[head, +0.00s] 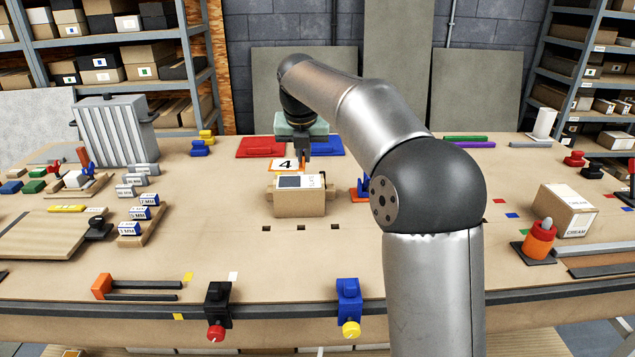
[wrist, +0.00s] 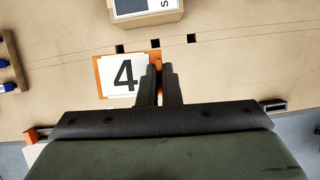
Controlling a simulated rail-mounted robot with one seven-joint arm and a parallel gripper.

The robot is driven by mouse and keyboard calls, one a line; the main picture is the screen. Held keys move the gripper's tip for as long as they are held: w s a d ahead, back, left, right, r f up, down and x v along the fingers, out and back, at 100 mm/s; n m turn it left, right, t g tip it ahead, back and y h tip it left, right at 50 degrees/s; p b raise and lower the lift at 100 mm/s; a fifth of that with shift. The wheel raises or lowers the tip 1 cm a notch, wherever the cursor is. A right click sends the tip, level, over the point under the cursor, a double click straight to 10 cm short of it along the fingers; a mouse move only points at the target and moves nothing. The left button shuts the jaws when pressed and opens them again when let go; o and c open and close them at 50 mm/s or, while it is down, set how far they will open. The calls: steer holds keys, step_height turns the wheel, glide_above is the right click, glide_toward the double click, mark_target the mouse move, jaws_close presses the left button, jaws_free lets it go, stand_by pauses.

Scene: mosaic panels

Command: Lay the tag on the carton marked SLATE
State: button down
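The tag (head: 286,164) is a white card with a black 4 and an orange border. In the wrist view the tag (wrist: 123,75) sits left of my fingers, face up, its orange edge between the fingertips. My gripper (wrist: 159,72) is shut on that edge and holds the tag in the air. In the head view my gripper (head: 304,155) appears just above a brown carton (head: 299,204) with a dark panel and white label on top. In the wrist view this carton (wrist: 150,18) is cut off at the top; only an S of its lettering reads clearly.
A carton marked CREAM (head: 566,211) stands at the right, beside an orange holder (head: 539,241). A grey ribbed bin (head: 113,132) and several labelled blocks are at the left. Red (head: 262,147) and blue mats lie behind. The table in front of the middle carton is mostly clear.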

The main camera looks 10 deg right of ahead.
steer(key=shift+w+d+r+n, duration=0.15)
steer(key=shift+w+n, duration=0.15)
steer(key=shift+w, duration=0.05)
steer(key=w+d+f+p, duration=0.1)
steer(key=w+f, duration=0.2)
steer(key=w, duration=0.1)
steer(key=w+d+f+p, duration=0.1)
steer(key=w+f+p, duration=0.1)
steer(key=w+f, duration=0.1)
steer(key=w+d+f+p, duration=0.1)
steer(key=w+f+p, duration=0.1)
steer(key=w, duration=0.3)
steer(key=shift+w+d+f, duration=0.25)
steer(key=shift+d+f, duration=0.15)
steer(key=shift+f, duration=0.05)
steer(key=shift+w+d+f+p, duration=0.1)
steer(key=shift+w+f+p, duration=0.15)
steer(key=shift+f+p, duration=0.2)
steer(key=shift+f, duration=1.55)
steer(key=shift+f, duration=0.15)
steer(key=c, duration=1.6)
jaws_free()
